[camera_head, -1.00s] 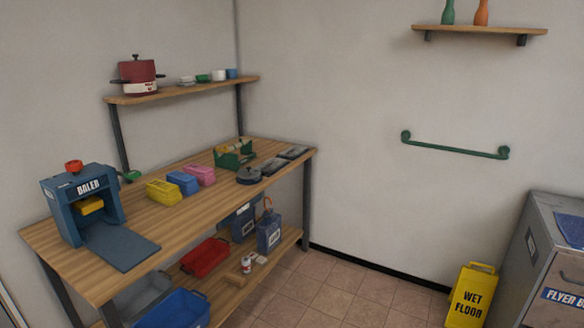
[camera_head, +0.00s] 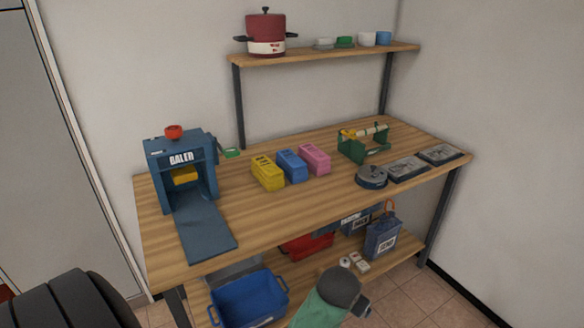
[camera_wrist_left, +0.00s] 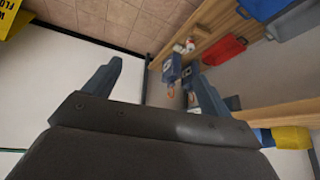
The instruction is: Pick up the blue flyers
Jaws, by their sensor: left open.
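I cannot make out any blue flyers for certain in the current views. A small blue block or box (camera_head: 292,166) stands on the bench between a yellow one (camera_head: 268,173) and a pink one (camera_head: 314,158). My left gripper (camera_wrist_left: 155,85) is open, its two blue-grey fingers wide apart with nothing between them. It is not clearly seen in the head view. My right gripper is not visible.
The wooden bench (camera_head: 345,197) holds a blue baler (camera_head: 182,152) at left and a green caddy (camera_head: 365,146) at right. Blue (camera_head: 250,297) and red (camera_head: 305,244) bins sit below. The wrist view shows a yellow sign (camera_wrist_left: 10,20).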

